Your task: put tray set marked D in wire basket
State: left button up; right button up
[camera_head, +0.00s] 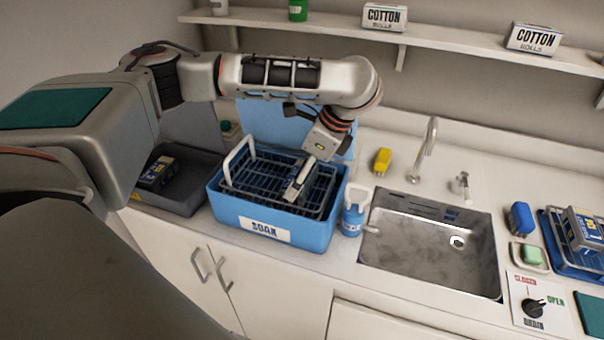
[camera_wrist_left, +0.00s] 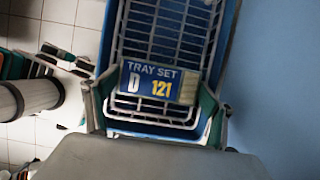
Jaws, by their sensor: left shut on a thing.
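My left gripper (camera_head: 299,186) reaches down into the blue SOAK tub (camera_head: 275,232), over the wire basket (camera_head: 262,178). In the left wrist view it is shut on tray set D (camera_wrist_left: 152,84), whose blue label reads TRAY SET D 121. The fingers sit at the two ends of the label, and wire basket bars (camera_wrist_left: 165,35) show beyond it. I cannot tell whether the set touches the basket floor. In the head view the set is mostly hidden by the gripper. My right gripper is not in view.
A grey bin (camera_head: 190,203) with a dark labelled pack (camera_head: 158,172) stands left of the tub. A blue bottle (camera_head: 353,212) stands close on its right, before the sink (camera_head: 425,245). A blue rack (camera_head: 560,258) with another pack (camera_head: 584,228) is at far right.

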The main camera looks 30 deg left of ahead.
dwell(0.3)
pick_arm(q)
jog(key=o, duration=1)
jog(key=shift+f, duration=0.15)
jog(key=shift+o, duration=0.2)
jog(key=v, duration=0.7)
jog(key=shift+d+r, duration=0.2)
jog(key=shift+r, duration=0.2)
